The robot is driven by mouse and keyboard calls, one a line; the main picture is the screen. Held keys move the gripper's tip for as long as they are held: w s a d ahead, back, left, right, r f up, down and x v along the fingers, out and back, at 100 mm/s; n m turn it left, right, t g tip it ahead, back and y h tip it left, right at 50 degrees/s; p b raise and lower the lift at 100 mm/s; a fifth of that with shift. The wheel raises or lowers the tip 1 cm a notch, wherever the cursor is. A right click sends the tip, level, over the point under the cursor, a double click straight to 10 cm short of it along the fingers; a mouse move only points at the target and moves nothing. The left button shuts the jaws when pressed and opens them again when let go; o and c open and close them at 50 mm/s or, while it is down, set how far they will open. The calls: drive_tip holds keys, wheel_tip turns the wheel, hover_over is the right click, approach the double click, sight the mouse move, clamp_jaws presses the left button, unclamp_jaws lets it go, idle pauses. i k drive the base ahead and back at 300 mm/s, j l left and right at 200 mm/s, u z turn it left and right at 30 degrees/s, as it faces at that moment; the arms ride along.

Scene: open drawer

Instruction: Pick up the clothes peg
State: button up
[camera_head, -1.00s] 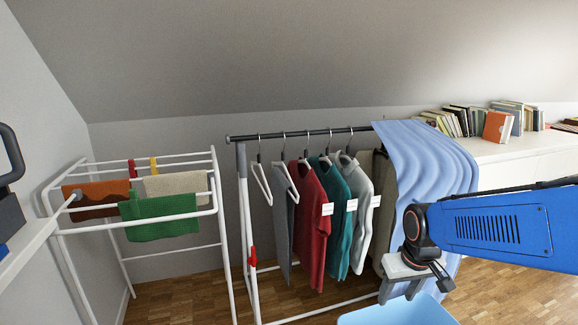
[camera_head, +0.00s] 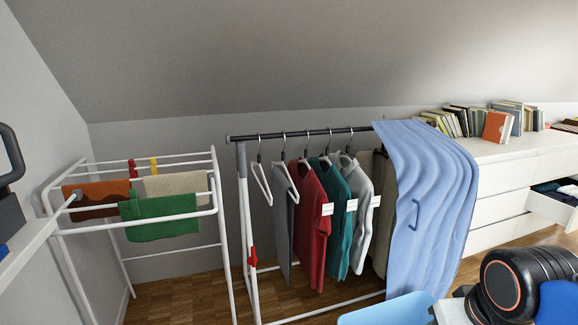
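No clothes peg can be told for sure in the head view. A small red item (camera_head: 132,168) and a small yellow item (camera_head: 153,165) sit on the back bars of the white drying rack, too small to identify. My arm (camera_head: 505,282) enters at the bottom right corner, far from the rack. A white part of its end (camera_head: 452,311) shows at the bottom edge. The gripper's fingers are below the frame, so their state is hidden.
The drying rack (camera_head: 125,226) holds orange, beige and green cloths. A clothes rail (camera_head: 300,133) with hung garments stands mid-picture. Blue cloth (camera_head: 430,180) drapes beside white drawers (camera_head: 500,206); one drawer (camera_head: 550,207) is open with clothes. A light-blue tub (camera_head: 385,311) is at the bottom.

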sight(134, 196)
drive_tip(key=u, duration=1.3)
drive_tip(key=z, duration=1.85)
drive_tip(key=u, duration=1.85)
